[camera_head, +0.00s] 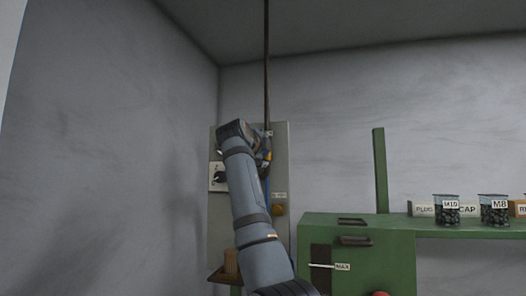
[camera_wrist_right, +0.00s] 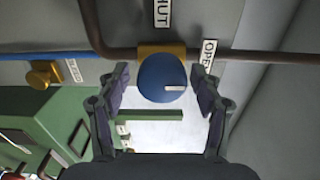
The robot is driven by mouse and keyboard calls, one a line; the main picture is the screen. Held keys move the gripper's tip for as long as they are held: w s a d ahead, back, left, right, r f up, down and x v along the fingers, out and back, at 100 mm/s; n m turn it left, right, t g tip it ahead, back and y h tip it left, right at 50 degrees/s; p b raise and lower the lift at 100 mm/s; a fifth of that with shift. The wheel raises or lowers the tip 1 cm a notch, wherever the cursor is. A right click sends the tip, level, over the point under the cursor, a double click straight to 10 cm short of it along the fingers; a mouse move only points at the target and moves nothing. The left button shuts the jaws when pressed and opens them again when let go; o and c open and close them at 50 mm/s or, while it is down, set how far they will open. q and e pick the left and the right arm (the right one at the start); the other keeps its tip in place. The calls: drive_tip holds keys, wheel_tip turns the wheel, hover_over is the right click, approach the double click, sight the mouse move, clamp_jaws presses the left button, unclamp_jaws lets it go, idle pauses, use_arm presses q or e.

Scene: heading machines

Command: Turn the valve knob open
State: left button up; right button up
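The valve knob (camera_wrist_right: 160,75) is round and blue with a white pointer mark, on a yellow valve body (camera_wrist_right: 150,50). The mark points right, toward the OPEN label (camera_wrist_right: 208,54) side in the right wrist view; a label ending in "HUT" (camera_wrist_right: 164,12) is at the top. My right gripper (camera_wrist_right: 160,84) is open, with one finger on each side of the knob and a visible gap at both sides. In the head view my right gripper (camera_head: 264,160) is at the wall panel (camera_head: 278,225), and the arm hides the knob. My left gripper is out of view.
A brown pipe (camera_head: 267,60) runs down to the panel. A green machine (camera_head: 385,250) stands right of the panel, with jars (camera_head: 447,211) on a green shelf (camera_head: 465,229). The left wall is bare.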

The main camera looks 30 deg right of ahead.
drive_tip(key=v, duration=1.2)
drive_tip(key=shift+d, duration=0.1)
